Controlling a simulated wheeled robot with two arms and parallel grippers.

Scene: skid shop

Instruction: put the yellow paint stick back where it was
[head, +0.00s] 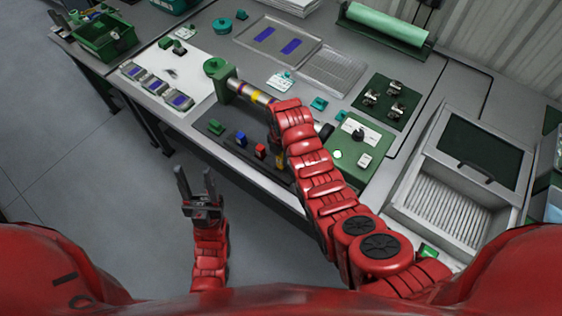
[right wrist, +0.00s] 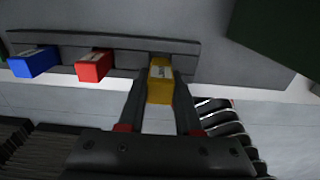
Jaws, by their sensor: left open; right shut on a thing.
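The yellow paint stick (right wrist: 160,82) is between the fingers of my right gripper (right wrist: 160,100), which is shut on it. In the right wrist view its top end lies over the right part of a dark grey rack (right wrist: 125,45), in line with the red stick (right wrist: 93,66) and the blue stick (right wrist: 32,62). I cannot tell whether its lower end sits in the rack. In the head view the blue stick (head: 241,138) and red stick (head: 260,151) show left of my right arm, which mostly hides the yellow one. My left gripper (head: 197,182) is open and empty, off the table's front edge.
A green box with a dial (head: 361,139) stands right of the rack. A roller with coloured bands (head: 250,94) lies behind it. A grey tray with a ribbed floor (head: 440,200) is at the right. Several grey parts with blue faces (head: 157,87) sit at the left.

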